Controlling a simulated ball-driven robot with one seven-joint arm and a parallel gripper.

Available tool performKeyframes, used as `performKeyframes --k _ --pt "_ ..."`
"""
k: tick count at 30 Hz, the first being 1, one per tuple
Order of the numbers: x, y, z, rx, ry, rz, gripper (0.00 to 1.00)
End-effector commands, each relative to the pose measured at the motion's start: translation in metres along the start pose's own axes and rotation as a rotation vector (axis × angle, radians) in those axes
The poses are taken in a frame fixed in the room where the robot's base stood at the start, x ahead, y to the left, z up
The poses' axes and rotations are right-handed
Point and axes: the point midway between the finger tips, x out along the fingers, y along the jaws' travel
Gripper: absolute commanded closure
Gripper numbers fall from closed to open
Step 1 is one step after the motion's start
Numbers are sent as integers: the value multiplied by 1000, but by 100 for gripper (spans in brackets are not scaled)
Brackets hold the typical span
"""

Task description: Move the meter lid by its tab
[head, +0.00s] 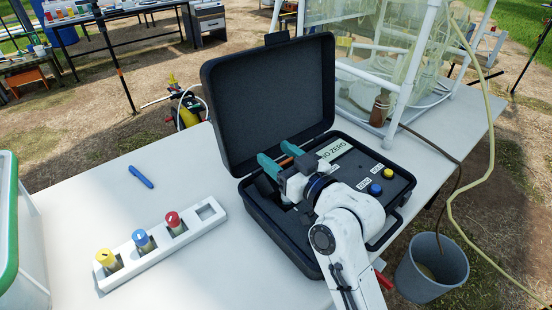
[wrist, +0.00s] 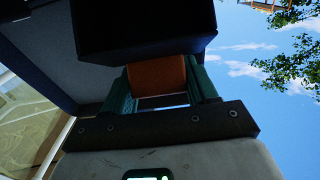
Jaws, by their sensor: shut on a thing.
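My gripper (head: 279,160) is over the left part of the open black meter case (head: 290,235). In the wrist view its teal fingers stand on both sides of an orange tab (wrist: 157,76) and are shut on it. A dark block (wrist: 143,27), which looks like the meter lid, sits just beyond the tab in that view. In the head view the small lid is mostly hidden by my gripper and arm. The case's large padded cover (head: 268,98) stands open behind the gripper.
The case panel has a blue knob (head: 375,189), a yellow knob (head: 388,172) and a white label (head: 335,151). A white rack (head: 190,232) with capped vials and a blue pen (head: 141,177) lie left. A grey bucket (head: 430,270) stands below, right.

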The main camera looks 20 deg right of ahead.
Motion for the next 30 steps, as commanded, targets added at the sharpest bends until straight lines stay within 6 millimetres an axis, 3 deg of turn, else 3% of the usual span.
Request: performKeyframes --k 19,20,26,30 --pt "-5 0 -3 -3 7 2 98" --pt "-4 0 -4 -3 7 2 42" --pt "-4 0 -2 -2 5 1 23" --pt "-4 0 -1 -1 3 1 21"
